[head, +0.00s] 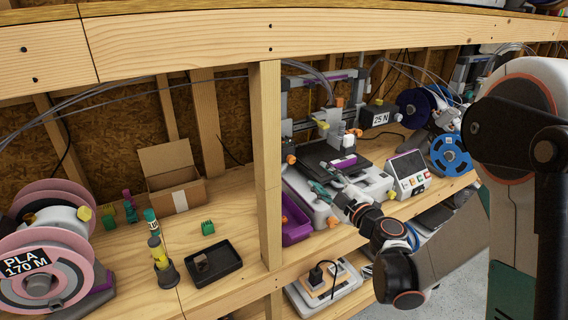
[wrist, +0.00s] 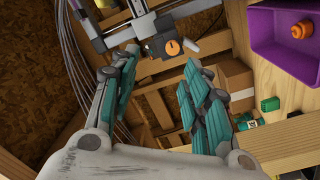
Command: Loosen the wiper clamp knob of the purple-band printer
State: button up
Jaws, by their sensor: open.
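The purple-band printer (head: 342,168) stands on the bench right of the wooden post, with a purple strip on its top bar and another purple part over its dark bed. An orange knob (head: 290,159) at the printer's left side in the head view may be the same one. My gripper (head: 325,189) is open and empty over the printer's front left; its teal fingers (wrist: 158,88) stand apart, not touching the knob.
A purple bin (head: 294,222) sits left of the printer; the wrist view shows an orange piece (wrist: 301,30) in it. The wooden post (head: 267,165) stands close by. A control screen (head: 408,168) and blue spool (head: 451,154) are on the right. A cardboard box (head: 174,186) is behind left.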

aim_at(292, 161)
jog(key=shift+n+g+y, duration=0.3)
jog(key=shift+n+y, duration=0.1)
jog(key=x, duration=0.4)
jog(key=f+b+x, duration=0.1)
jog(key=x, duration=0.4)
jog(key=a+b+x, duration=0.1)
jog(key=x, duration=0.4)
jog(key=shift+s+a+f, duration=0.1)
jog(key=shift+s+f, duration=0.15)
jog(key=shift+s, duration=0.15)
grip_shut()
